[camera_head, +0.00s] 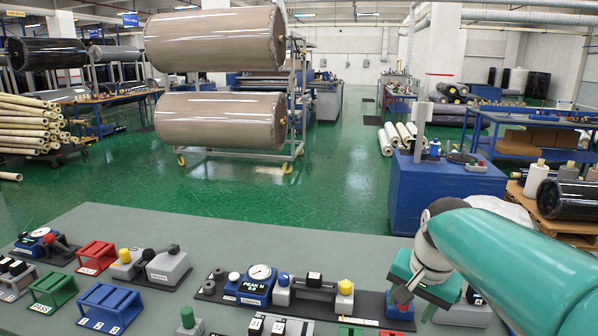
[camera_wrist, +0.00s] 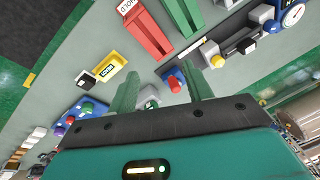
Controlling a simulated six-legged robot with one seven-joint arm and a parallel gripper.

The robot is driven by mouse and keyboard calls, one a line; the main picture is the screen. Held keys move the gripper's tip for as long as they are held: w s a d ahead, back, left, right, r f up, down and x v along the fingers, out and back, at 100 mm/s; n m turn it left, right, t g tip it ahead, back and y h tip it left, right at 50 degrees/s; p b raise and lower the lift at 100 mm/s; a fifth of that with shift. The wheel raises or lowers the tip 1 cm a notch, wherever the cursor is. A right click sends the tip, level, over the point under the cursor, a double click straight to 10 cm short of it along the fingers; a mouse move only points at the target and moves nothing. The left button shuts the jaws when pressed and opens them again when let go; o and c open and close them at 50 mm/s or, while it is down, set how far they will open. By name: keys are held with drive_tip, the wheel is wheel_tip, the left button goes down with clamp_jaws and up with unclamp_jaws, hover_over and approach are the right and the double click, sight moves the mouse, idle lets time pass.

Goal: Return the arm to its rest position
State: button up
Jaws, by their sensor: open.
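My gripper (camera_head: 408,296) hangs over the right part of the grey-green table (camera_head: 330,232), at the end of my teal arm, which reaches in from the right edge of the head view. In the wrist view my gripper (camera_wrist: 160,88) shows two green fingers standing apart with nothing held between them. A small blue block with a red knob (camera_wrist: 174,84) lies beyond the gap between the fingers. A red tray (camera_wrist: 145,30) and a green tray (camera_wrist: 183,14) lie farther out. Whether the fingertips touch anything on the table I cannot tell.
A dial gauge (camera_head: 260,272), blue rack (camera_head: 110,308), red rack (camera_head: 97,257) and green rack (camera_head: 52,290) stand on the table. A yellow block (camera_wrist: 110,68) lies left of the fingers. Large wrapped rolls (camera_head: 222,122) hang behind. Green floor (camera_head: 335,195) is clear beyond the table.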

drive_tip(key=s+a+f+n+t, duration=0.1)
drive_tip(key=s+a+n, duration=0.1)
drive_tip(key=s, duration=0.5)
drive_tip(key=s+a+f+n+t, duration=0.1)
drive_tip(key=s+a+n, duration=0.2)
drive_tip(key=s+n, duration=0.2)
drive_tip(key=s, duration=0.3)
drive_tip(key=shift+t+h, duration=0.3)
drive_tip(key=shift+t, duration=0.1)
